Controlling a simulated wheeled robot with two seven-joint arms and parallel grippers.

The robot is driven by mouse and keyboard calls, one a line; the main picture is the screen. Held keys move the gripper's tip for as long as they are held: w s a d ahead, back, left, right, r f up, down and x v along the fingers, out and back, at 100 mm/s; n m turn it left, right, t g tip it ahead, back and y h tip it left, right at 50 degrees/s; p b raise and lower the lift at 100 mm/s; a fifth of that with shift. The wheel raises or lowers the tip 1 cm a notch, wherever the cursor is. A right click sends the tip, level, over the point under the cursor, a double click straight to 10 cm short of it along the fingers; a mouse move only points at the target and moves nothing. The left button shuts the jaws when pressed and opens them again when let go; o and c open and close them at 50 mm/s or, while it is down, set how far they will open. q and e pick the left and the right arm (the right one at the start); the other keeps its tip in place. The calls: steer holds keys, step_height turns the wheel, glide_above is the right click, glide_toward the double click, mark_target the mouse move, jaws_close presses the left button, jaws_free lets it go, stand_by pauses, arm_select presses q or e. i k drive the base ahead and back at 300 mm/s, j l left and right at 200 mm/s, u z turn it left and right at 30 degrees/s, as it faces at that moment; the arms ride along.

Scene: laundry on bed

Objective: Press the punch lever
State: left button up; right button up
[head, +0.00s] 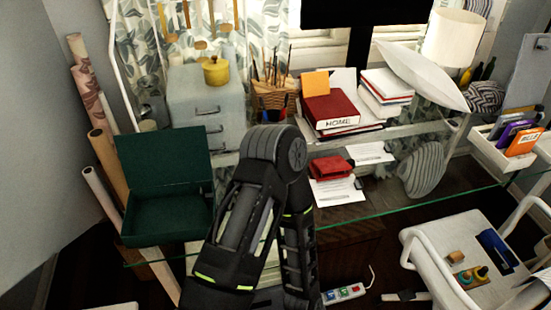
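A small red object (331,167) with a dark end lies on white paper on the glass desk (395,195), right of centre. It may be the punch, but its lever cannot be made out at this size. One of my black arms rises from the bottom edge in the middle, bends at its elbow beside the desk and runs back down out of the picture. It hides part of the desk left of the red object. Neither gripper shows, and nothing visible of my arm clearly touches the red object.
An open green box (167,215) stands at the desk's left. A red binder (329,110), white books (386,88) and a pencil basket (271,94) stand behind. A striped grey object (423,170) is at the right. A white chair (455,235) holding small items stands front right.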

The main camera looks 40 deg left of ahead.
mark_target(331, 164)
steer(key=u, duration=0.9)
